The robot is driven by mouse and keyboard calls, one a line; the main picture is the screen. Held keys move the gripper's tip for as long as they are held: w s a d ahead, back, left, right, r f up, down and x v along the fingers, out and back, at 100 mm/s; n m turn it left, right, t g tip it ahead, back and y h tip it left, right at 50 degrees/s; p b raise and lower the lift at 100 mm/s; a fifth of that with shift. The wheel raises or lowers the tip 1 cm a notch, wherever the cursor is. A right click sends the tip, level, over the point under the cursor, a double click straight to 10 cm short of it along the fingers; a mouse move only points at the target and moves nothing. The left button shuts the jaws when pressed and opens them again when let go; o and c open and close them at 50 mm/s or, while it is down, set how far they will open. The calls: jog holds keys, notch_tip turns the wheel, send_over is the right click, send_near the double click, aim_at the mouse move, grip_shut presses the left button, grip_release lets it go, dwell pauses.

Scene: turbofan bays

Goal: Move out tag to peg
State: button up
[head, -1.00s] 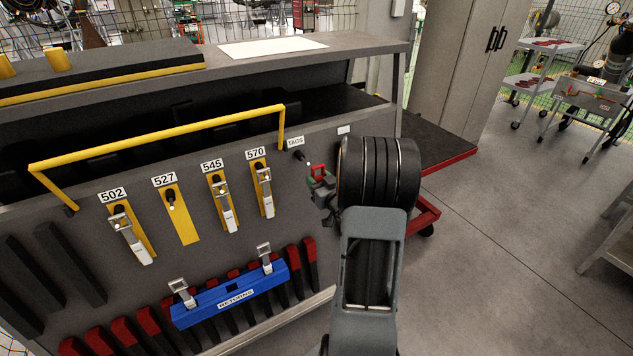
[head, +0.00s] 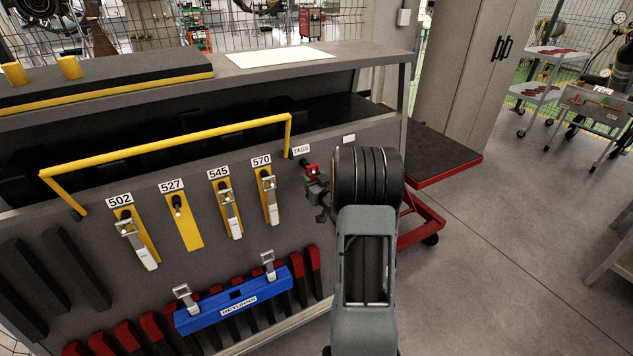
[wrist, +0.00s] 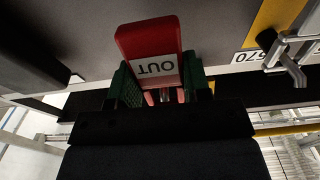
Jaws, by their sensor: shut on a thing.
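The red out tag (wrist: 150,50) has a white label reading OUT, upside down in the wrist view. My gripper (wrist: 160,85) is shut on it, with a green finger pad on each side. In the head view the tag (head: 312,170) is small and partly hidden by my gripper (head: 314,178). It is beside the dark peg under the TAGS label (head: 301,150). I cannot tell whether the tag touches that peg. The 527 peg (head: 177,203) stands bare on its yellow strip, with no latch on it.
Latches hang on the 502 (head: 137,240), 545 (head: 229,210) and 570 (head: 269,200) pegs. A yellow rail (head: 170,147) sticks out above them. A blue RETURNS bin (head: 235,300) holds two latches below. A red cart (head: 425,220) stands at right, with open floor beyond.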

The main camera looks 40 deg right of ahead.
jog(key=shift+w, duration=0.6)
jog(key=shift+w+d+f+b, duration=0.1)
jog(key=shift+w+f+b, duration=0.3)
jog(key=shift+b, duration=0.35)
jog(key=shift+w, duration=0.1)
